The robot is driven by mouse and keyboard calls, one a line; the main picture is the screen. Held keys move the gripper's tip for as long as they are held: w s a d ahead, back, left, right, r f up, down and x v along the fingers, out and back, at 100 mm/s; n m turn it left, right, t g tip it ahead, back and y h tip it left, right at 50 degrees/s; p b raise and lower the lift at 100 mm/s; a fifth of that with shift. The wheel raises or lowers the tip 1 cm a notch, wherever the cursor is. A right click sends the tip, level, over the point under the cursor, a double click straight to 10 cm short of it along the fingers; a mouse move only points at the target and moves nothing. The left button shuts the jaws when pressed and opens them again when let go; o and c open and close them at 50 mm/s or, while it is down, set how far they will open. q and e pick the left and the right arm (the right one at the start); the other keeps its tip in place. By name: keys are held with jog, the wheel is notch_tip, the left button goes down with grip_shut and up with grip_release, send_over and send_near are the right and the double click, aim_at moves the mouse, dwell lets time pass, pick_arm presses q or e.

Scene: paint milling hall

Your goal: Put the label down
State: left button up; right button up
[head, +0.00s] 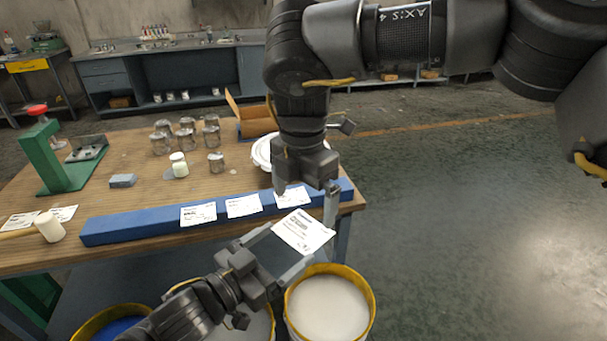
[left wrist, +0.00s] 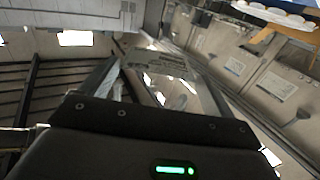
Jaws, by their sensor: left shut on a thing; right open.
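A white printed label (head: 303,232) is held at the tips of my left gripper (head: 289,243), which is shut on it in front of the table's front edge, above a pail. My right gripper (head: 306,204) comes down from above with its fingers apart. Its fingertips are just behind and beside the held label; I cannot tell whether they touch it. Three similar labels lie along a blue bar (head: 140,224) at the table's front: a left one (head: 198,214), a middle one (head: 243,206) and a right one (head: 292,197), partly behind my right gripper.
A yellow-rimmed pail (head: 328,308) stands below. Floor on the right is clear.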

aim_at(303, 230)
notch_tip(303, 230, down, 6)
jog(key=shift+r, duration=0.15)
dwell(0.3)
jog(key=c, duration=0.7)
pick_arm(q)
jog(key=o, duration=0.7)
